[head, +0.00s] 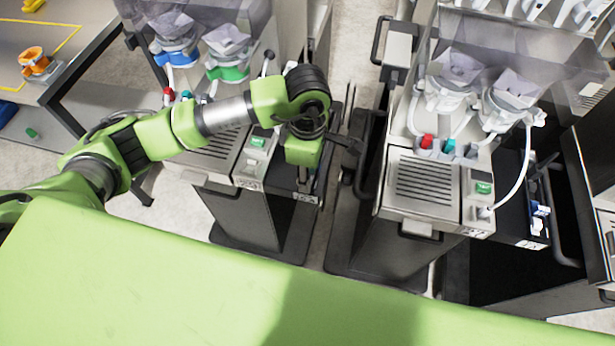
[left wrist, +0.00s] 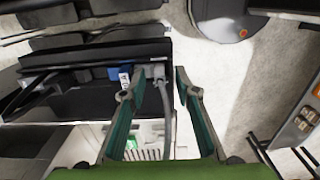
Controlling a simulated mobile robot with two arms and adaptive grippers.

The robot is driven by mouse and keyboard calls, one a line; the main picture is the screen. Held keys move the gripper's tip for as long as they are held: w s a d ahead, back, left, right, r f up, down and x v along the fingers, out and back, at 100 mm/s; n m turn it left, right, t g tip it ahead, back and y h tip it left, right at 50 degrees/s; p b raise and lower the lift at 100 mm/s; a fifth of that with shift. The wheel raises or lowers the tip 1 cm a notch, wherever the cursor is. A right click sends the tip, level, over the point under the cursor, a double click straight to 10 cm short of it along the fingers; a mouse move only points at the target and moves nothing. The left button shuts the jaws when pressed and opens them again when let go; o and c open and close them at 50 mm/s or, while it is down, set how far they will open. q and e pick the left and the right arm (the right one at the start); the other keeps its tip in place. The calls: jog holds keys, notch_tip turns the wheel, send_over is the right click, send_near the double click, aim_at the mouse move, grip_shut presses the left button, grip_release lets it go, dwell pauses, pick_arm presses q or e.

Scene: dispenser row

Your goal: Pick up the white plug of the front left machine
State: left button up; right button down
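The front left machine (head: 210,158) is a grey dispenser with a green-lit button, below my left arm in the head view. Its white plug (left wrist: 157,72) shows in the left wrist view on a dark side panel, with a pale cable (left wrist: 167,125) running down from it. A blue plug (left wrist: 123,75) sits just left of it. My left gripper (left wrist: 158,92) is open, its two green fingers pointing toward the white plug, which appears between the fingertips. I cannot tell the remaining gap. In the head view my left gripper (head: 342,150) is beside the machine; the plug is hidden there. My right gripper is not in view.
A similar machine (head: 425,190) stands to the right, with its own plugs on its right side. A narrow floor gap separates the two machines. A dark-framed table (head: 62,118) stands at the left.

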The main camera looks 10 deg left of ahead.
pick_arm(q)
grip_shut()
jog(key=shift+r, duration=0.1)
jog(key=shift+w+r, duration=0.1)
jog(key=shift+r, duration=0.45)
jog(key=s+d+r+b, duration=0.3)
jog(key=s+r+b, duration=0.2)
jog(key=s+r, duration=0.6)
jog(key=s, duration=0.3)
jog(key=shift+r+b, duration=0.4)
jog(key=shift+w+r+p, duration=0.1)
jog(key=shift+r+p, duration=0.35)
jog(key=shift+r, duration=0.6)
